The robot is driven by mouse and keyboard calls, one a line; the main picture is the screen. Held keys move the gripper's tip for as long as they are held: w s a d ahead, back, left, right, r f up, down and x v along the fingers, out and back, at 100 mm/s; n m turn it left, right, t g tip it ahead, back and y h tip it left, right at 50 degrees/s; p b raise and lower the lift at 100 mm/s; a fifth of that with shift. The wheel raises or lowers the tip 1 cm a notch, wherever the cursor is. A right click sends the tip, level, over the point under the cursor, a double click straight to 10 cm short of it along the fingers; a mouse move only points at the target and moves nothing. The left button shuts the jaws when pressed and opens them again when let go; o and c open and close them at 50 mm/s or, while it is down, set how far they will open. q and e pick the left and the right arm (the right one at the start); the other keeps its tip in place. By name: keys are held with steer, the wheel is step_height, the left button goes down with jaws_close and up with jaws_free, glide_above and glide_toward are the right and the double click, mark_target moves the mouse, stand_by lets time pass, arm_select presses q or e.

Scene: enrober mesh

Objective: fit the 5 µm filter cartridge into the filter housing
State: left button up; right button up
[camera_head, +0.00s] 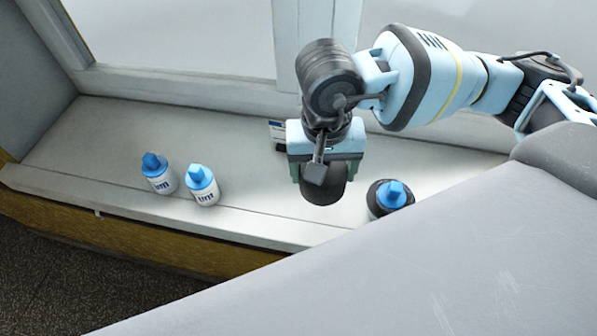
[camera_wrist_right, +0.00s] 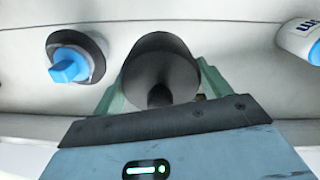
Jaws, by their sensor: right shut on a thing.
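My right gripper (camera_head: 328,172) is shut on a dark, rounded, cup-like part, held above the sill. In the wrist view this dark part (camera_wrist_right: 160,68) sits between the greenish fingers (camera_wrist_right: 158,95). To its right in the head view, the filter housing (camera_head: 376,207) appears as a dark round ring on the sill. A blue top (camera_head: 394,194) rises from it, like the cartridge tops; the body below is hidden. Two white cartridges with blue tops, a left one (camera_head: 160,174) and a right one (camera_head: 203,186), stand on the sill. Their label numbers are unreadable. My left gripper is not in view.
A small card or sign (camera_head: 277,131) stands behind the right gripper, partly hidden. The window frame (camera_head: 180,88) bounds the back of the sill (camera_head: 85,150). The sill's front edge drops to a dark floor. A grey surface fills the lower right.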

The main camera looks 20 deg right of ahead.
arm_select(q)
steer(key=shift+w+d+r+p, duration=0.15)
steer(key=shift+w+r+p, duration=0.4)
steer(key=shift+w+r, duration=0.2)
arm_select(e)
steer(key=s+a+f+m, duration=0.1)
steer(key=s+a+m, duration=0.4)
steer(key=s+m, duration=0.2)
steer(key=shift+s+a+f, duration=0.2)
steer(key=shift+f, duration=0.1)
steer(key=w+d, duration=0.1)
steer(key=w, duration=0.3)
steer(key=w+d+f, duration=0.1)
steer(key=w, duration=0.4)
steer(key=w+d, duration=0.1)
steer(key=w, duration=0.4)
steer(key=shift+d+f, duration=0.15)
steer(key=shift+d, duration=0.25)
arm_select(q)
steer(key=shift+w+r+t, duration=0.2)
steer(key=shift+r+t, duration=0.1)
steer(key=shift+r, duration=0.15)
arm_select(e)
steer(key=shift+w+d, duration=0.1)
steer(key=shift+w, duration=0.25)
steer(key=shift+w, duration=0.15)
